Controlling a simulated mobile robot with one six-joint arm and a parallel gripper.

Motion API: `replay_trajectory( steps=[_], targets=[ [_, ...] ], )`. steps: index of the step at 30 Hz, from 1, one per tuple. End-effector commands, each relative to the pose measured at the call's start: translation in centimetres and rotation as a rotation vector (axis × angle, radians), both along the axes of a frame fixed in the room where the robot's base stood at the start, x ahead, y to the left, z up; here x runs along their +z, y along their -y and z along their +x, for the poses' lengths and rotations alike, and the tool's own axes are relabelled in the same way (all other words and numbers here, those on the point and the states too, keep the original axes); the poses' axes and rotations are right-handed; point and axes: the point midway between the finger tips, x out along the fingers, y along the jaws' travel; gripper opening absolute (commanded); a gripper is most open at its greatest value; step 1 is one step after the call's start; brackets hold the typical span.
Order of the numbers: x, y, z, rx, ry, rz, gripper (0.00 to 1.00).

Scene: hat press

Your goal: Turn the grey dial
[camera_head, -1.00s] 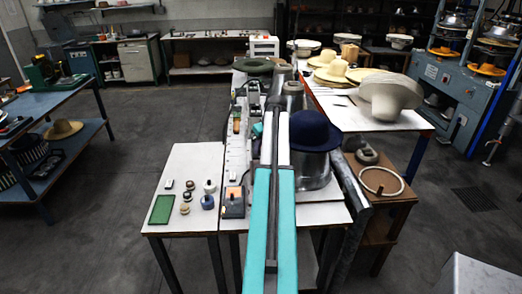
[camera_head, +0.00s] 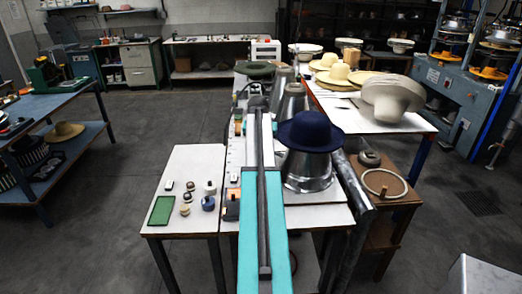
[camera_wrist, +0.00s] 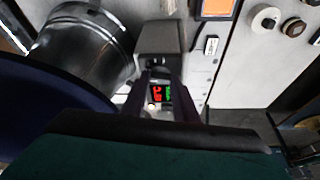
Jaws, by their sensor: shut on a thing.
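My gripper (camera_wrist: 164,78) shows in the wrist view with its two dark fingers close together at a grey control box (camera_wrist: 161,42). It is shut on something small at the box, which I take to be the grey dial. The dial itself is hidden between the fingers. A small display (camera_wrist: 160,94) with red and green digits shows between the fingers. In the head view my teal arm reaches over the table, and it hides the box and the dial.
A navy hat (camera_head: 310,132) sits on a metal form (camera_head: 308,172) right of my arm. A side table (camera_head: 180,232) at left holds a green pad (camera_head: 162,210) and several small knobs. Open floor lies further left.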

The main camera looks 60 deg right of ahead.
Motion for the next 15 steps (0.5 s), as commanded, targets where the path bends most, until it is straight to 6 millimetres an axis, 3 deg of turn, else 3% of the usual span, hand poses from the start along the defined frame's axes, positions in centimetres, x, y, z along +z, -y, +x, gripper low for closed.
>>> replay_trajectory(
  steps=[15],
  targets=[
    [0.11, 0.24, -0.17, -0.070, -0.004, -0.006, 0.04]
  ],
)
